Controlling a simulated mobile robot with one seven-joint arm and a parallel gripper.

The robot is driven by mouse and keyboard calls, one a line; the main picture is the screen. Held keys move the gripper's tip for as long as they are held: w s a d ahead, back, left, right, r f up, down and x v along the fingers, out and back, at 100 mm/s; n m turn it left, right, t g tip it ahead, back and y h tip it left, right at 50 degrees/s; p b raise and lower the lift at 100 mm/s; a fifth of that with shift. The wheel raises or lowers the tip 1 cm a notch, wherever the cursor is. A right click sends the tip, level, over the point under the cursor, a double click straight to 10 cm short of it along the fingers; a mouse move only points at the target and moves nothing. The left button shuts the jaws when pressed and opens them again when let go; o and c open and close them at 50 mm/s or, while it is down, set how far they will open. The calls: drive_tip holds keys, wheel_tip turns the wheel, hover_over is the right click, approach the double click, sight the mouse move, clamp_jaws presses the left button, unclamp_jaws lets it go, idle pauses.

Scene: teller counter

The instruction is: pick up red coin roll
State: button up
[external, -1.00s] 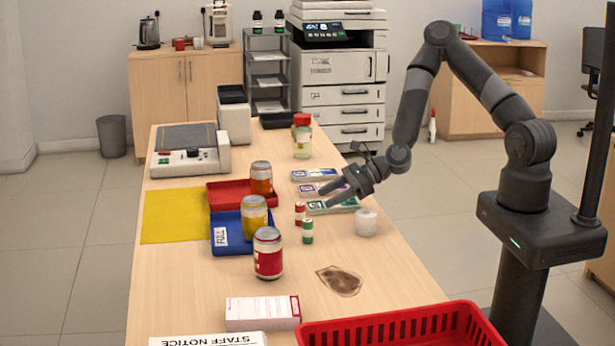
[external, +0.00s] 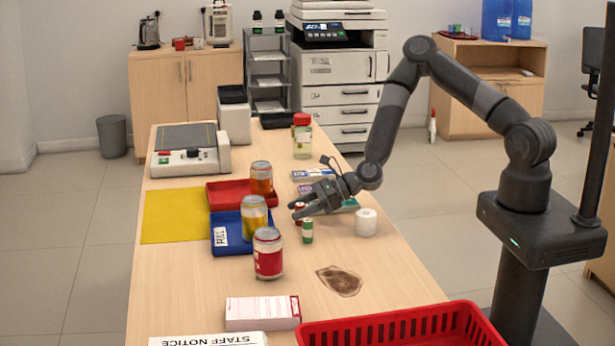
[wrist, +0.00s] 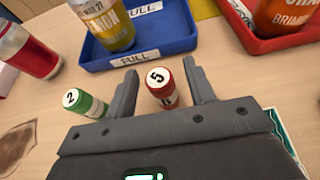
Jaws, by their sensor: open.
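The red coin roll (wrist: 162,86) stands upright on the table, with a white top marked 5.
A blue tray (external: 229,243) holds a yellow can, and a red tray (external: 222,191) holds an orange can. A red can (external: 268,254) stands at the front left. A white roll (external: 366,223) stands to the right. A red basket (external: 400,325) sits at the front edge.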

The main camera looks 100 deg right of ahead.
drive_tip(key=shift+x, duration=0.8)
drive_tip(key=shift+c, duration=0.2)
clamp_jaws()
